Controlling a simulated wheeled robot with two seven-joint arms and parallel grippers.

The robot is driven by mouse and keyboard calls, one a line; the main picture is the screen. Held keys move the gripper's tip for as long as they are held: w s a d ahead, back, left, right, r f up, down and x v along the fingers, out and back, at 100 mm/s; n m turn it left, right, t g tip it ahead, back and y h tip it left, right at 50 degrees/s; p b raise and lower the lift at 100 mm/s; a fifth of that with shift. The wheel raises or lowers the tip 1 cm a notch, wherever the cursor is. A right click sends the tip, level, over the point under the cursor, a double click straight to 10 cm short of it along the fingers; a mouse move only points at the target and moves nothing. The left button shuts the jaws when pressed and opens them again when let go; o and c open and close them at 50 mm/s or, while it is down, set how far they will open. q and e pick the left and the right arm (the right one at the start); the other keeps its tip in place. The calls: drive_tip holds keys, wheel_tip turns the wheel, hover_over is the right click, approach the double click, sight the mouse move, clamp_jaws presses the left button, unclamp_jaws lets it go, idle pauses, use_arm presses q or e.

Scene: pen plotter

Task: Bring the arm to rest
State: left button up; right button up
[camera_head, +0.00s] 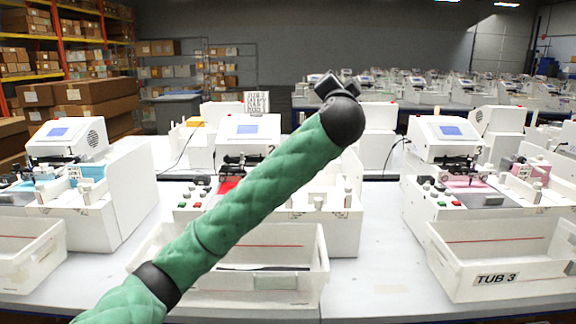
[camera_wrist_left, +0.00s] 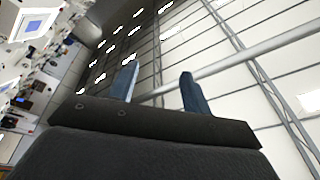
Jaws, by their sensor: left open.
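My left arm (camera_head: 255,195), in a green quilted sleeve with black joints, comes in from the lower left of the head view. It reaches up to the middle, in front of the middle machine and its tub. The dark arm end (camera_head: 338,105) is raised above the table; the gripper fingers cannot be made out there. In the left wrist view my left gripper (camera_wrist_left: 159,82) shows two blue fingers, apart and empty, with ceiling beams and lights behind them. My right gripper is in neither view.
White plotter machines stand in a row: left (camera_head: 110,190), middle (camera_head: 330,215) and right (camera_head: 420,200). White tubs stand before them: left (camera_head: 30,262), middle (camera_head: 290,285), and one marked TUB 3 (camera_head: 530,275). Brown boxes (camera_head: 95,92) fill shelves at left.

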use_arm(q)
drive_tip(key=s+a+f+n+g+p, duration=0.15)
drive_tip(key=s+a+f+g, duration=0.4)
drive_tip(key=f, duration=1.05)
drive_tip(key=s+a+f+n+g, duration=0.25)
drive_tip(key=s+a+f, duration=0.65)
drive_tip(key=f, duration=0.6)
drive_tip(key=s+a+f+n+g, duration=0.3)
drive_tip(key=s+a+f, duration=0.4)
drive_tip(key=f, duration=0.9)
drive_tip(key=s+a+f+n+g, duration=0.1)
drive_tip(key=s+a+f+g, duration=0.1)
drive_tip(key=s+f, duration=1)
drive_tip(key=s+a+f+g+p, duration=0.1)
drive_tip(key=s+f+g, duration=0.4)
drive_tip(key=s+f, duration=0.8)
drive_tip(key=s+a, duration=0.1)
drive_tip(key=s, duration=0.3)
drive_tip(key=shift+s+f+n+y, duration=0.2)
drive_tip(key=shift+s+n+y, duration=0.15)
drive_tip(key=shift+n+y, duration=0.05)
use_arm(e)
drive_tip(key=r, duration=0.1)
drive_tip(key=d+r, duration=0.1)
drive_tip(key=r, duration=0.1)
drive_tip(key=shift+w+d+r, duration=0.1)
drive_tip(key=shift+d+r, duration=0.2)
